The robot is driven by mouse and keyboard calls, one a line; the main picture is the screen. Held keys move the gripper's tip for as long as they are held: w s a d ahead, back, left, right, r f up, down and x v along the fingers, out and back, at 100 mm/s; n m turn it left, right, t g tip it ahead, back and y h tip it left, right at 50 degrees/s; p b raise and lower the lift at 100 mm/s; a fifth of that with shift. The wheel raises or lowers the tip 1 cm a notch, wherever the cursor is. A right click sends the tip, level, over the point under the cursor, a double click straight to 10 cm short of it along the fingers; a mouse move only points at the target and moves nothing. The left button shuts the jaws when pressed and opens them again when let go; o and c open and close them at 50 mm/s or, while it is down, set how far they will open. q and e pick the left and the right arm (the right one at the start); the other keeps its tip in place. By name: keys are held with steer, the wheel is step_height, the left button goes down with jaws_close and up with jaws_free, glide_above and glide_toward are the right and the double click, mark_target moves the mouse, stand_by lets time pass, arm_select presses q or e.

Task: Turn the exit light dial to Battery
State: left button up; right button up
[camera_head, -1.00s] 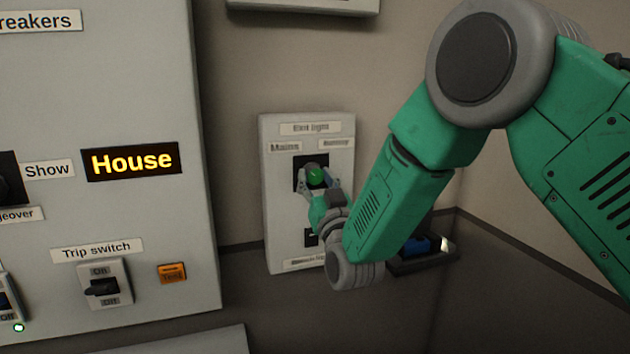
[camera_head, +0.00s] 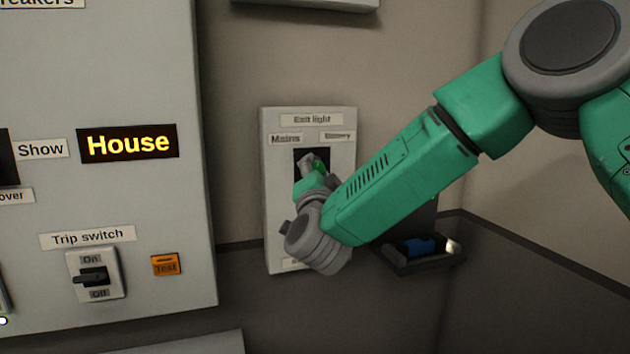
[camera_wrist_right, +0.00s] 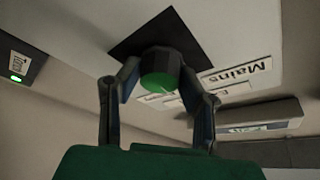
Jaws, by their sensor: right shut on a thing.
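The panel has a "Mains" label (camera_head: 285,140) at upper left and a "Battery" label (camera_head: 337,136) at upper right. My right gripper (camera_head: 311,165) is shut on the dial and partly covers it. In the right wrist view, its two fingers (camera_wrist_right: 160,82) stand on either side of the green dial (camera_wrist_right: 158,74). Which way the dial points I cannot tell. My left gripper is not in view.
At left is a large panel (camera_head: 110,205) with a "House" display (camera_head: 128,144), a trip switch (camera_head: 94,278) and an orange Test button (camera_head: 165,265). A dark tray (camera_head: 425,262) with a blue item sits at lower right. A box edge hangs above.

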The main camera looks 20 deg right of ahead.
steer(key=m+g, duration=0.1)
steer(key=m, duration=0.1)
steer(key=m+g+b, duration=0.1)
steer(key=m, duration=0.2)
steer(key=shift+f+h+b, duration=0.15)
steer(key=shift+h+b, duration=0.15)
steer(key=shift+h, duration=0.1)
steer(key=shift+m+g+b, duration=0.45)
steer(key=shift+m+g, duration=0.15)
steer(key=shift+m, duration=0.9)
steer(key=shift+f, duration=0.1)
steer(key=o, duration=1.1)
steer(key=shift+r, duration=0.2)
